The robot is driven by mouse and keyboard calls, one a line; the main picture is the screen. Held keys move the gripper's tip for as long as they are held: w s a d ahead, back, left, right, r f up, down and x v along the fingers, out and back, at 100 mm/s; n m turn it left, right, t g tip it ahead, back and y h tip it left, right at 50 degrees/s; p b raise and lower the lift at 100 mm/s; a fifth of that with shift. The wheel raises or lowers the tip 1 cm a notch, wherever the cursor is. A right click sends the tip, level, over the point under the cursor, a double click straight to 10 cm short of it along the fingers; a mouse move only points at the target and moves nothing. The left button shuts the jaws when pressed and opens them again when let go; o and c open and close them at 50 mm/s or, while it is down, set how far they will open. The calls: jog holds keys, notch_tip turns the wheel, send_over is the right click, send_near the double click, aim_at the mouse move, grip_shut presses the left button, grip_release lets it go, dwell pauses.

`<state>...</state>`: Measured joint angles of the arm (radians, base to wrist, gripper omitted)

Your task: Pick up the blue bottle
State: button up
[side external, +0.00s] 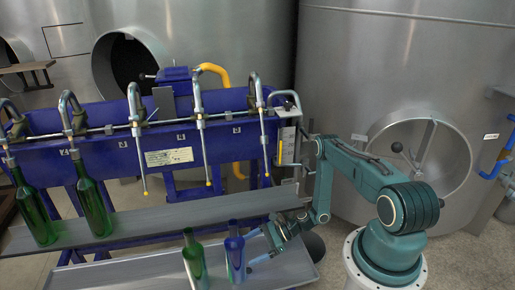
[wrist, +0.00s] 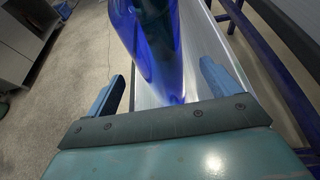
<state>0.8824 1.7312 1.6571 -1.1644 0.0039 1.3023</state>
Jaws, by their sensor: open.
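The blue bottle (side external: 235,258) stands upright on the lower metal tray (side external: 130,272) in the side external view, just right of a green bottle (side external: 193,262). My gripper (side external: 257,248) is low at its right side, its fingers pointing left toward the bottle. In the wrist view, my gripper (wrist: 163,84) has its two blue fingers spread wide and empty. The blue bottle (wrist: 150,45) shows ahead, across the gap between the fingers; its top is cut off by the frame. I cannot tell whether its near side is between the fingertips.
A blue filling machine (side external: 105,150) with several curved metal spouts stands behind the tray. Two green bottles (side external: 94,208) (side external: 35,212) stand on its upper shelf (side external: 170,222) at the left. Large steel tanks (side external: 400,70) fill the back. The tray is clear left of the lower green bottle.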

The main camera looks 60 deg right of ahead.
aim_at(239, 253)
jog(key=shift+w+a, duration=0.1)
jog(key=shift+x, duration=2.6)
jog(key=shift+r, duration=0.15)
jog(key=c, duration=1.4)
jog(key=shift+r, duration=0.2)
notch_tip(239, 253, up, 20)
jog(key=shift+f, duration=0.15)
